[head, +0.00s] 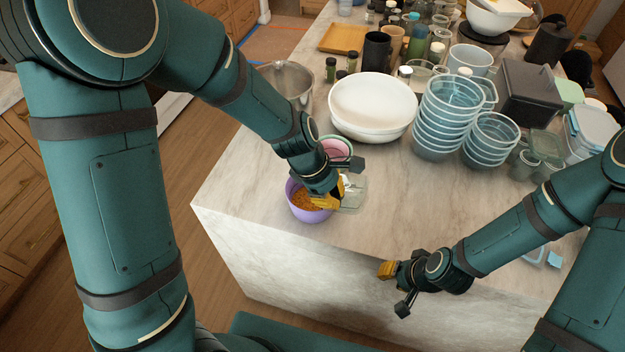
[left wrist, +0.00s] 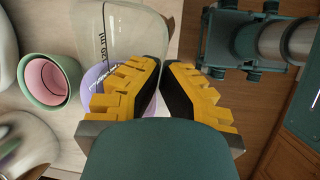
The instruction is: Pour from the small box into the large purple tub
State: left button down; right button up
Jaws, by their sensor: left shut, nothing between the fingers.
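The large purple tub (head: 304,215) stands near the counter's front left corner with orange-brown bits inside. In the left wrist view the purple tub (left wrist: 97,76) is partly hidden by my fingers. The small box (head: 354,197) is clear and stands right of the tub; it also shows in the left wrist view (left wrist: 122,38) with dark lettering. Whether it holds anything is unclear. My left gripper (head: 326,201) is over the tub's right side, beside the box, shut and empty; its yellow fingers (left wrist: 165,66) show up close. My right gripper (head: 392,288) is open and empty at the counter's front edge.
A green bowl with a pink one inside (head: 336,148) sits behind my left gripper. A large white bowl (head: 372,105), stacked clear tubs (head: 443,120) and a metal bowl (head: 288,82) stand further back. The front middle of the marble counter (head: 420,205) is clear.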

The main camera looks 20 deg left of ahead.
aim_at(346, 208)
pick_arm(q)
jog(key=shift+s+d+r+t+y, duration=0.1)
jog(key=shift+s+d+t+y, duration=0.25)
jog(key=shift+d+t+y, duration=0.25)
jog(key=shift+s+d+t+y, duration=0.35)
jog(key=shift+d+t+y, duration=0.35)
jog(key=shift+y, duration=0.4)
jog(key=shift+s+d+m+y, duration=0.1)
jog(key=shift+d+m+y, duration=0.2)
jog(key=shift+a, duration=0.1)
dwell(0.6)
